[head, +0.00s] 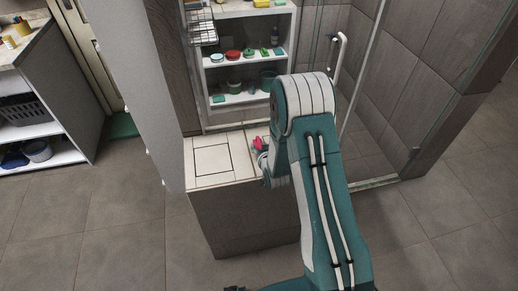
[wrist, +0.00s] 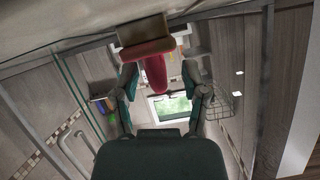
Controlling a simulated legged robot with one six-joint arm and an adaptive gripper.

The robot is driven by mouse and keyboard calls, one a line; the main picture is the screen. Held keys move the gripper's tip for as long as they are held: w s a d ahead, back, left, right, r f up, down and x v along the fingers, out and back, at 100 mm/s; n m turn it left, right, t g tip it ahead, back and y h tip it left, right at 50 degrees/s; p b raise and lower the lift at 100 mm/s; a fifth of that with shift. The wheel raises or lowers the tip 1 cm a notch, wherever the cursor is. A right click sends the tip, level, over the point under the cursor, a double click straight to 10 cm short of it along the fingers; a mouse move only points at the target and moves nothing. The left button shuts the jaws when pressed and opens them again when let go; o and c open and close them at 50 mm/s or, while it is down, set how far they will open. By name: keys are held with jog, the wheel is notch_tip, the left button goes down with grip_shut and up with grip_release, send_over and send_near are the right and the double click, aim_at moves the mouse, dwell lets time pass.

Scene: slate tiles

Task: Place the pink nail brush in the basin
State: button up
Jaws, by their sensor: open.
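The pink nail brush (wrist: 150,48) lies at the top of the wrist view, on a pale surface, with a tan strip along one side and its pink handle pointing between my fingers. My gripper (wrist: 160,84) is open, with one finger on each side of the handle; I see no clear contact. In the head view a small pink-red patch (head: 265,159), likely the brush, shows on the white-tiled bench top (head: 212,160) beside my arm, which hides most of my gripper. A grey-blue tub (head: 38,151) on the lower left shelf may be the basin; I cannot tell for sure.
A white shelf unit (head: 246,99) with bottles, tins and a dark teal bucket (head: 268,78) stands behind the bench. A wire rack (head: 201,24) hangs at its left. A glass shower screen (head: 362,68) is at right. A dark basket (head: 25,110) sits on the left shelves. The floor is clear.

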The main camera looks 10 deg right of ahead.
aim_at(260, 147)
grip_shut()
jog(key=shift+r, duration=0.1)
notch_tip(260, 147, up, 9)
jog(key=shift+r, duration=0.1)
jog(key=shift+s, duration=0.2)
jog(key=shift+m+h, duration=0.3)
jog(key=shift+h, duration=0.1)
jog(key=s+f, duration=0.1)
jog(key=s, duration=0.1)
jog(key=s+f, duration=0.2)
jog(key=s, duration=0.1)
jog(key=s+f, duration=0.2)
jog(key=shift+s+f, duration=0.25)
jog(key=shift+s, duration=0.15)
